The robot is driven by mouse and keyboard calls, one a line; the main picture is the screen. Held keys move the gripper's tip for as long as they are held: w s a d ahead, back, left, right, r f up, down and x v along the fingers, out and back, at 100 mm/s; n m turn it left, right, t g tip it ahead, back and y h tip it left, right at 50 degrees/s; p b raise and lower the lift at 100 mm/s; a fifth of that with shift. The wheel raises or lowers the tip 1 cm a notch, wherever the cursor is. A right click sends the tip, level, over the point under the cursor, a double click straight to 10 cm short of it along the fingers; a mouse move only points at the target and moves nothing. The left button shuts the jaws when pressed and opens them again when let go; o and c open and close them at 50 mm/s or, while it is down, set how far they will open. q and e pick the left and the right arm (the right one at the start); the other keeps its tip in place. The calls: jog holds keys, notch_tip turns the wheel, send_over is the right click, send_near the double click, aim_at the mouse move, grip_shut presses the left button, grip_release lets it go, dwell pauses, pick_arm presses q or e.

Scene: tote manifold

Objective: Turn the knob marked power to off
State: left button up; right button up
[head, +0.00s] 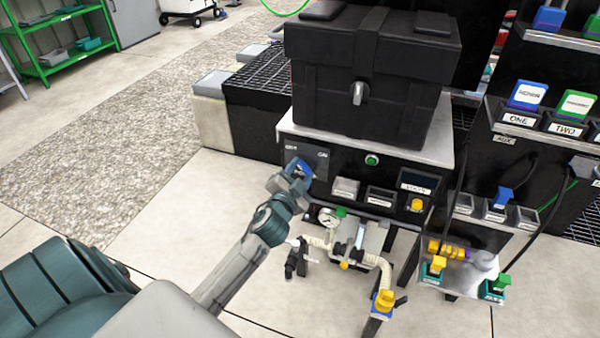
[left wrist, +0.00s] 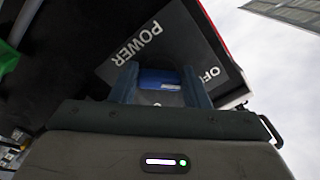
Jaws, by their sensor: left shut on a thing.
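The blue power knob (head: 301,167) is on a dark plate on the front of the black panel, below the big black case. The plate carries an ON mark at its upper right and another mark at its upper left. In the left wrist view the knob (left wrist: 160,79) sits between the two fingers, with the words POWER and OFF on the grey plate (left wrist: 178,42) behind it. My left gripper (head: 296,177) is shut on the knob. The fingers hide much of it, so I cannot tell which mark it points to. My right gripper is not in view.
A black case (head: 360,80) stands on the panel's top. A green button (head: 372,160) and a yellow button (head: 417,204) are farther right on the panel. Pipework with a gauge (head: 327,215) is below. The floor left of the panel is clear.

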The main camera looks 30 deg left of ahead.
pick_arm(q)
jog(key=o, duration=1)
jog(key=b+v, duration=0.1)
jog(key=v, duration=0.9)
jog(key=shift+s, duration=0.4)
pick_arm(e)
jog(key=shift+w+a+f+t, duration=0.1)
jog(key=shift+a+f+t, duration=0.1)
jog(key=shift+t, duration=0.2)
